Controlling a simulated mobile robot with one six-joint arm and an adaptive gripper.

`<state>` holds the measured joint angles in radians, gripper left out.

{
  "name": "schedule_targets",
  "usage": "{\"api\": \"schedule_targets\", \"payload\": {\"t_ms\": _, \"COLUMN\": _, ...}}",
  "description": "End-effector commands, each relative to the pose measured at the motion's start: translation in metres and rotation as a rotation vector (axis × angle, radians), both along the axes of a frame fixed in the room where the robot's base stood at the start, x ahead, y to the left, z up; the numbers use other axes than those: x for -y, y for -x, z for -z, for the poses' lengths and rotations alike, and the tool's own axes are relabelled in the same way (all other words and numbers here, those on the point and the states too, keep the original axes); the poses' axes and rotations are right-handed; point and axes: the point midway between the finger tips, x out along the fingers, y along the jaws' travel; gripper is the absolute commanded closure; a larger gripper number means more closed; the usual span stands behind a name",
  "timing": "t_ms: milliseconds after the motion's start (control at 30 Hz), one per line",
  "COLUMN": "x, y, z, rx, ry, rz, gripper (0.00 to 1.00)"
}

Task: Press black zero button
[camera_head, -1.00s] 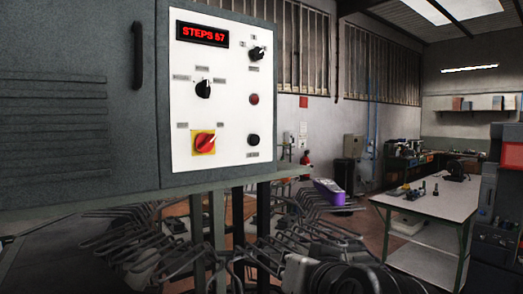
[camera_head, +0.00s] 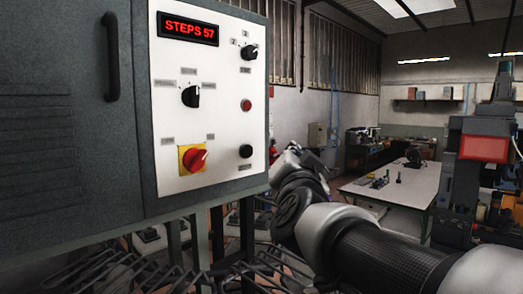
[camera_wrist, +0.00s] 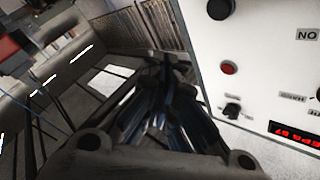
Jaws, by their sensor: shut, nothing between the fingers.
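The black button (camera_head: 245,151) is low on the right side of the white control panel (camera_head: 225,105), below a red button (camera_head: 246,105). It also shows at the top edge of the wrist view (camera_wrist: 220,9), with the red button (camera_wrist: 229,68) below it there. My gripper (camera_head: 292,150) is to the right of the panel edge in the head view, apart from the black button. In the wrist view my gripper (camera_wrist: 167,62) is shut and empty, pointing past the panel's side. Its tips are dark and partly hard to make out.
The panel also has a red display (camera_head: 188,29) reading STEPS 57, a black upper knob (camera_head: 249,52), a black selector (camera_head: 190,96) and a red-yellow switch (camera_head: 194,157). Wire racks (camera_head: 120,270) stand below the cabinet. A white-topped table (camera_head: 390,188) is behind at right.

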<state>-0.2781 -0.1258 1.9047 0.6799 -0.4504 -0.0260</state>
Motion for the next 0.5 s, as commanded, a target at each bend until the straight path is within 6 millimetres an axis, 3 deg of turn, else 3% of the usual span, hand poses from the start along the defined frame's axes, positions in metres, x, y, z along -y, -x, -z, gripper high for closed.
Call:
{"api": "schedule_targets", "payload": {"t_ms": 267, "x": -0.006, "y": -0.005, "z": -0.001, "rx": -0.003, "ry": 0.001, "rz": -0.003, "gripper": 1.00}}
{"api": "schedule_targets", "payload": {"t_ms": 500, "x": -0.029, "y": -0.027, "z": -0.002, "rx": -0.004, "ry": 0.003, "rz": -0.005, "gripper": 1.00}}
